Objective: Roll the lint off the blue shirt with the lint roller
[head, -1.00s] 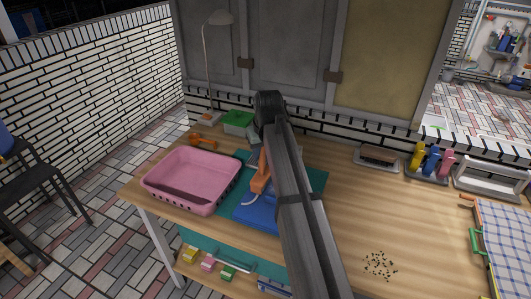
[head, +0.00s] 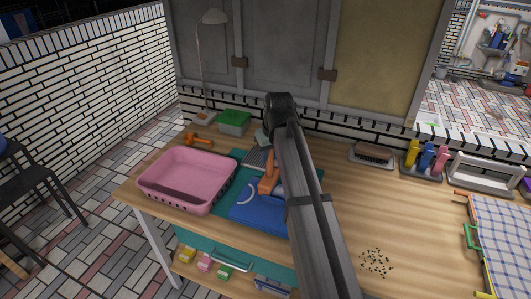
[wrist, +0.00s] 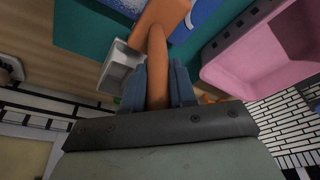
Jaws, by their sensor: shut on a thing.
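The blue shirt (head: 258,211) lies flat on a teal mat (head: 245,160) on the bench, with a pale curved mark at its left; it also shows at the top of the wrist view (wrist: 207,14). My gripper (wrist: 157,75) is shut on the handle of an orange tool (wrist: 162,18) with a broader, blocky head, apparently the lint roller. In the head view the orange tool (head: 267,183) is over the shirt's back edge; I cannot tell whether it touches the cloth. My arm hides the shirt's right part. I cannot make out lint on the shirt.
A pink basket (head: 160,190) stands just left of the mat. Behind it are an orange dumbbell-shaped object (head: 198,140) and a green-lidded box (head: 234,122). Dark specks (head: 376,262) lie on the bench at right; the wood around them is clear. Bottles (head: 427,157) stand farther back.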

